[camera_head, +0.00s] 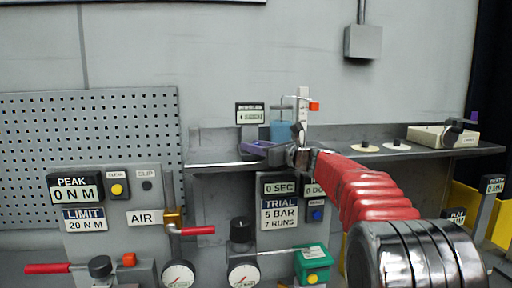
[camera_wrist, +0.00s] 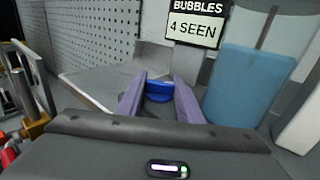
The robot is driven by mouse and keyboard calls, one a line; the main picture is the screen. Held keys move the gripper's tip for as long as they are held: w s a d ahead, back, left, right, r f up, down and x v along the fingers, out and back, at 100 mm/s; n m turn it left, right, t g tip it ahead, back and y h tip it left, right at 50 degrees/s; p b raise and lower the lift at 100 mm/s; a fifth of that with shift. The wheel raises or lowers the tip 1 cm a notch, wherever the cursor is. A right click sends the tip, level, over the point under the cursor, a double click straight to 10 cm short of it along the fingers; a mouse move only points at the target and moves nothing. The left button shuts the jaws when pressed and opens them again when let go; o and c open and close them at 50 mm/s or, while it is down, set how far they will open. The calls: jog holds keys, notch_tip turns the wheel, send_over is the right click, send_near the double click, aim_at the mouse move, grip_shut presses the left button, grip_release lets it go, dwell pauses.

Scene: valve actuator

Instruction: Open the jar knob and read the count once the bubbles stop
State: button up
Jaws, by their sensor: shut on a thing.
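A blue knob (camera_wrist: 159,88) sits between the purple fingers of my gripper (camera_wrist: 160,80) in the wrist view, and the gripper is shut on it. In the head view my gripper (camera_head: 255,148) is over the shelf, just left of and below the jar; the knob is hidden there. The jar (camera_wrist: 247,85) holds blue liquid and stands upright to the right; it also shows in the head view (camera_head: 281,128). I cannot make out bubbles in it. A sign (camera_wrist: 193,22) behind reads "BUBBLES 4 SEEN"; the head view also shows it (camera_head: 250,114).
A white upright gauge (camera_head: 303,112) with an orange marker stands right of the jar. The shelf (camera_head: 400,155) carries pale discs and a beige box (camera_head: 440,136). Below, a panel holds gauges, a red-handled air valve (camera_head: 197,230) and a green box (camera_head: 313,262). A pegboard (camera_head: 90,130) is left.

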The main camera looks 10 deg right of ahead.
jog(key=shift+r, duration=0.1)
jog(key=shift+c, duration=0.6)
jog(key=shift+m+h, duration=0.3)
jog(key=shift+h, duration=0.1)
jog(key=shift+a+r+m+t+h, duration=0.1)
jog(key=shift+r+m+t+h, duration=0.05)
jog(key=shift+m+t+h, duration=0.65)
jog(key=shift+r+m+t+h, duration=0.1)
jog(key=shift+m+t+h, duration=0.55)
jog(key=shift+h, duration=0.75)
jog(key=shift+m, duration=0.25)
jog(key=shift+m+h, duration=0.3)
jog(key=shift+h, duration=0.4)
jog(key=shift+f, duration=0.25)
jog(key=o, duration=1.1)
jog(key=shift+f, duration=0.1)
